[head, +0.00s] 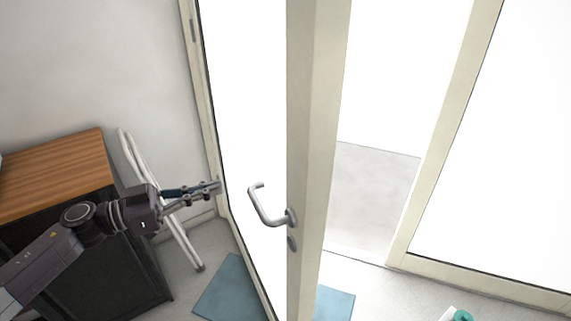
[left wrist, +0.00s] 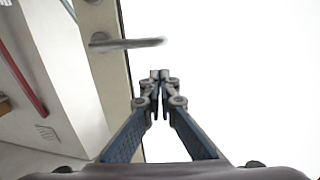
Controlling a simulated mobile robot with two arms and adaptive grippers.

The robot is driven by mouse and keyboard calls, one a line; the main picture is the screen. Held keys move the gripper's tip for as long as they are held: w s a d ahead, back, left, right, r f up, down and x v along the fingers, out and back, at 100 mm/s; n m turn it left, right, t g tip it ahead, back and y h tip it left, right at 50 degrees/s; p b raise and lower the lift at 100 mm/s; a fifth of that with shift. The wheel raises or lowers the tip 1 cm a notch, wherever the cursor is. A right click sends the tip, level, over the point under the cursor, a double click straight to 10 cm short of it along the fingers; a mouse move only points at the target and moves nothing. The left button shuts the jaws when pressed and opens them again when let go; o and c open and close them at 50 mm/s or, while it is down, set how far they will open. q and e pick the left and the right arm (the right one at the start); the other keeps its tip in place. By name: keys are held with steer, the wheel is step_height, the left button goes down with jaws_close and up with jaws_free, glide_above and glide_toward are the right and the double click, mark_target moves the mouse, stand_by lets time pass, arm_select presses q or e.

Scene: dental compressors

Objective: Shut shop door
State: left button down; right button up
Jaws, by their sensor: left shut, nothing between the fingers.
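The shop door (head: 312,150) has a cream frame and a bright glass pane. It stands open, with its edge towards me. Its grey lever handle (head: 268,207) sticks out to the left of the door's edge. My left gripper (head: 218,187) is shut and empty, left of the handle and apart from it, in front of the pane. In the left wrist view my gripper's fingertips (left wrist: 159,75) meet, and the handle (left wrist: 125,43) shows above and left of them, on the cream stile (left wrist: 103,70). My right gripper is not in view.
A wood-topped black cabinet (head: 55,175) stands at the left, beside a white folded frame (head: 175,215) against the wall. A blue mat (head: 232,292) lies under the door. The doorway (head: 375,200) is open to the right of it. A white and teal object (head: 458,315) lies at the bottom right.

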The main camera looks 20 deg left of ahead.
mark_target(281, 169)
arm_select(q)
steer(key=p+x, duration=0.1)
steer(key=x, duration=0.3)
steer(key=p+x, duration=0.1)
steer(key=x, duration=0.3)
steer(key=p+x, duration=0.2)
steer(key=x, duration=0.2)
steer(key=shift+w+d+r, duration=0.2)
steer(key=shift+d+r, duration=0.1)
steer(key=shift+w+d+f, duration=0.15)
steer(key=shift+w+d, duration=0.2)
steer(key=shift+d, duration=0.1)
